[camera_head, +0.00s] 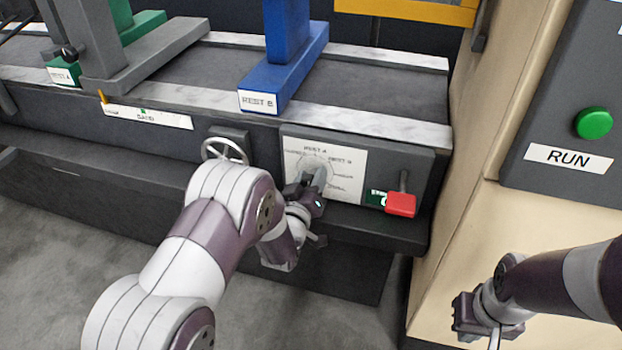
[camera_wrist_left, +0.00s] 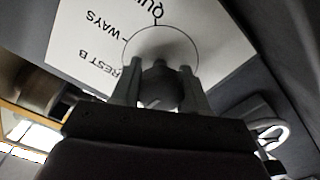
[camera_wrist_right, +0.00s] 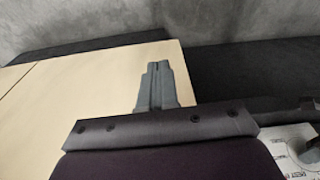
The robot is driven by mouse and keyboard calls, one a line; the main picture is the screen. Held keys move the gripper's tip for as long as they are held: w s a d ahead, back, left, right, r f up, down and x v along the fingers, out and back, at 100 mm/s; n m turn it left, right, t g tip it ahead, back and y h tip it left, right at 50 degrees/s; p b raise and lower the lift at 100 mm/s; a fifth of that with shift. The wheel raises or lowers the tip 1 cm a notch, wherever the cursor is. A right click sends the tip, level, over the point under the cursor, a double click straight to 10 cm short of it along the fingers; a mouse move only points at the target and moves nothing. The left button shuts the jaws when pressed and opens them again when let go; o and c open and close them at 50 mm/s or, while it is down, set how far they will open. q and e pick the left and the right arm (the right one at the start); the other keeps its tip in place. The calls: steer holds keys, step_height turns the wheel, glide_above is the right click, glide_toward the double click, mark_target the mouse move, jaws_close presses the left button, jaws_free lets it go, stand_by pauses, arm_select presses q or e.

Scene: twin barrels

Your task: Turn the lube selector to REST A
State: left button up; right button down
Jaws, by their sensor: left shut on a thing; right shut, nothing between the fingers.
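The lube selector (camera_head: 315,166) is a grey knob on a white label plate (camera_head: 350,163) on the front of the bed. The plate carries REST A at the top and REST B to its upper right. My left gripper (camera_head: 312,184) is shut on the knob; in the left wrist view the two fingers (camera_wrist_left: 158,76) stand either side of the knob (camera_wrist_left: 160,84). The gripper covers much of it, and I cannot tell which mark it points at. My right gripper (camera_head: 468,312) is shut and empty, low at the right; its closed fingers show in the right wrist view (camera_wrist_right: 158,75).
A red handle (camera_head: 400,204) sits close right of the plate, and a handwheel (camera_head: 225,150) to its left. The blue REST B stand (camera_head: 268,88) and green REST A stand (camera_head: 130,30) are on the bed above. A panel with a green RUN button (camera_head: 593,123) is at right.

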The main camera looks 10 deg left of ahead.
arm_select(q)
steer(key=shift+n, duration=0.5)
steer(key=o, duration=1)
steer(key=shift+o, duration=0.2)
steer(key=s+p, duration=0.2)
steer(key=s, duration=1)
steer(key=shift+s+a, duration=0.25)
steer(key=shift+s, duration=0.1)
